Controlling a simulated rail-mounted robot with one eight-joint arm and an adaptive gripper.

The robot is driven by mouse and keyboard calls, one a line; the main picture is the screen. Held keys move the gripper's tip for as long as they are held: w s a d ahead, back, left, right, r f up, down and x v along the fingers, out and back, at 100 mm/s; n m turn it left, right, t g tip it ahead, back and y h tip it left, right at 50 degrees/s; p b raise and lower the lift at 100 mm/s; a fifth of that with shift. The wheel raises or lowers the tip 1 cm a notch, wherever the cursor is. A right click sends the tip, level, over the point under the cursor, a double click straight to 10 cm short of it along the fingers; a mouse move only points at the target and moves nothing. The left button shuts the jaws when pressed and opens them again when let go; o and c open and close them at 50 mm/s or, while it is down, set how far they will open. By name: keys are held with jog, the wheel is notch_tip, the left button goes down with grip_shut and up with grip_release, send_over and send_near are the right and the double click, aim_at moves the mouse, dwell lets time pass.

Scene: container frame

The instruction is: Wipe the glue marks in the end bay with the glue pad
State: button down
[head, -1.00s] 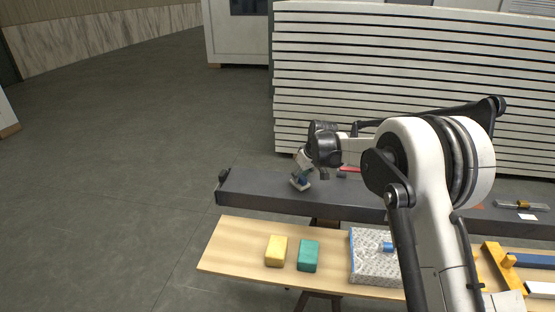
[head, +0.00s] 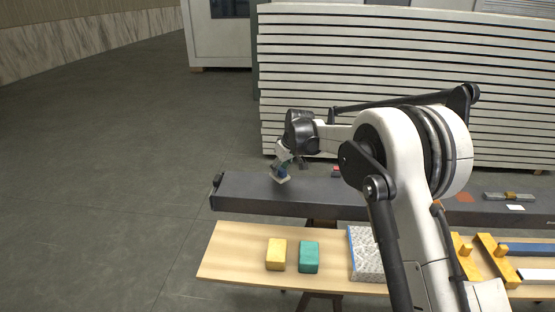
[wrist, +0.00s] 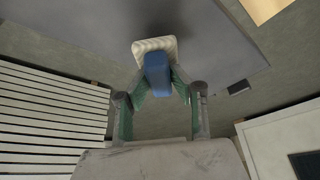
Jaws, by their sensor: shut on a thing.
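My gripper (head: 283,170) is shut on the blue handle (wrist: 157,75) of a pad with a whitish face (wrist: 155,45). In the head view the pad (head: 284,180) is at the top of the long dark grey frame (head: 240,190), near its left end. The wrist view shows the pad over the grey surface (wrist: 215,45). I cannot tell whether it touches. No glue marks are clear near the pad; the pad and gripper may hide them. A reddish-brown patch (head: 465,197) shows farther right on the frame.
A wooden bench (head: 225,255) in front holds a yellow block (head: 276,254), a green block (head: 309,257) and a speckled box (head: 363,258). A stack of white panels (head: 340,60) stands behind the frame. The floor to the left is clear.

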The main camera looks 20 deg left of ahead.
jog(key=shift+r+p, duration=0.65)
jog(key=shift+r, duration=1.6)
